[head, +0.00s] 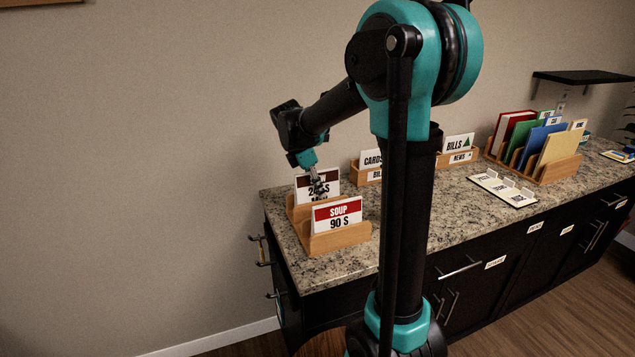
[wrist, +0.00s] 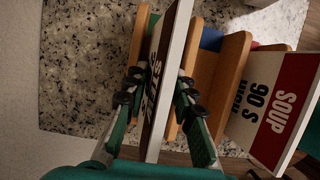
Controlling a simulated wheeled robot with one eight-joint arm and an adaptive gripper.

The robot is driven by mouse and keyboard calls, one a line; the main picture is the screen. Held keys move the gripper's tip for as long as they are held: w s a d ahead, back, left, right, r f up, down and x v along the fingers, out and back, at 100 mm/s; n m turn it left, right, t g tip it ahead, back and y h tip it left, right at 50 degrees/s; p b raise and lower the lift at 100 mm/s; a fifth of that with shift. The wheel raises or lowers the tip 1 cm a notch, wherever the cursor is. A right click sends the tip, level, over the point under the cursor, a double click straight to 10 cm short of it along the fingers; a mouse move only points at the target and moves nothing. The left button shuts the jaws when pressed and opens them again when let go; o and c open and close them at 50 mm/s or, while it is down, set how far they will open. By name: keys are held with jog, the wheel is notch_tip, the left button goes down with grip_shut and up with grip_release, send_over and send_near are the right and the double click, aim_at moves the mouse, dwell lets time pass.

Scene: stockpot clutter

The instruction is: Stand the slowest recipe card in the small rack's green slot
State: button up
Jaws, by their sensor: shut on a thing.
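The small wooden rack (head: 341,240) stands at the left end of the counter. A white card with a brown header (head: 303,196) is upright at its back part; its text is partly hidden. My gripper (head: 317,186) is shut on this card; in the wrist view its fingers press both faces of the card (wrist: 171,75). The green slot (wrist: 153,21) shows beside the card between wooden dividers. I cannot tell whether the card's lower edge rests in it. A blue slot (wrist: 212,39) lies beyond. The red-headed SOUP 90 S card (head: 337,215) stands in the front slot.
Another wooden rack (head: 372,178) with CARDS and BILLS cards stands behind, near the wall. A larger rack (head: 559,172) of coloured books and a flat white tray (head: 503,188) are to the right.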

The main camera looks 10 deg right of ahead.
jog(key=shift+f, duration=0.25)
jog(key=o, duration=1)
jog(key=shift+r, duration=0.1)
jog(key=shift+r, duration=3.4)
jog(key=shift+a, duration=0.1)
